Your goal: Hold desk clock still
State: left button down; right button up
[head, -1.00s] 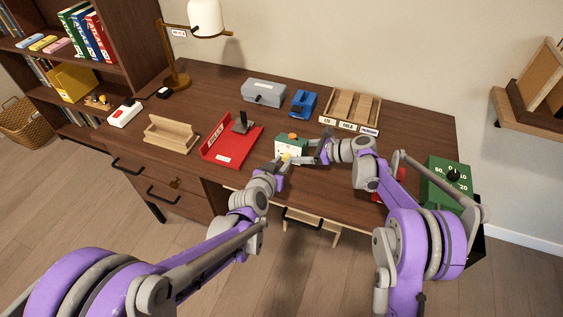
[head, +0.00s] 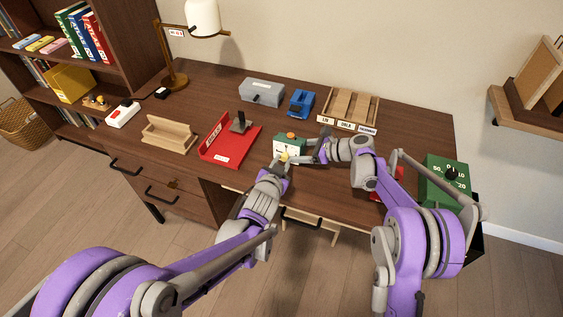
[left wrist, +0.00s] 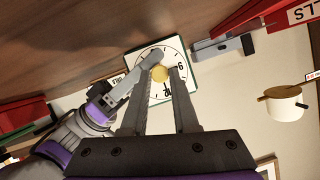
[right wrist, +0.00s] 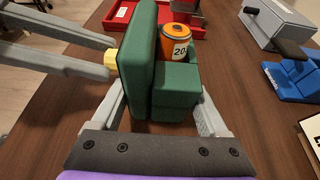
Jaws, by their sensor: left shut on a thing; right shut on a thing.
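The desk clock (head: 297,143) is a green block with a white dial (left wrist: 146,54), near the desk's front edge. It stands upright. A yellow knob (left wrist: 160,73) sticks out from the dial's middle. My left gripper (head: 284,160) is shut on this knob, with a finger on each side in the left wrist view. My right gripper (head: 311,147) is shut on the green clock body (right wrist: 141,62), one finger at the dial side and one at the back. An orange cylinder marked 20 (right wrist: 176,42) sits upright at the clock's back. Part of the dial is hidden by the fingers.
A red tray (head: 230,143) lies left of the clock. A grey box (head: 263,90), a blue device (head: 302,103) and a wooden sorter (head: 350,105) stand behind. A green box with a dial (head: 447,178) is at the right. Bare desk lies between them.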

pick_arm(q)
jog(key=shift+f, duration=0.1)
jog(key=c, duration=0.7)
grip_release()
jog(key=shift+o, duration=0.2)
jog(key=v, duration=1.2)
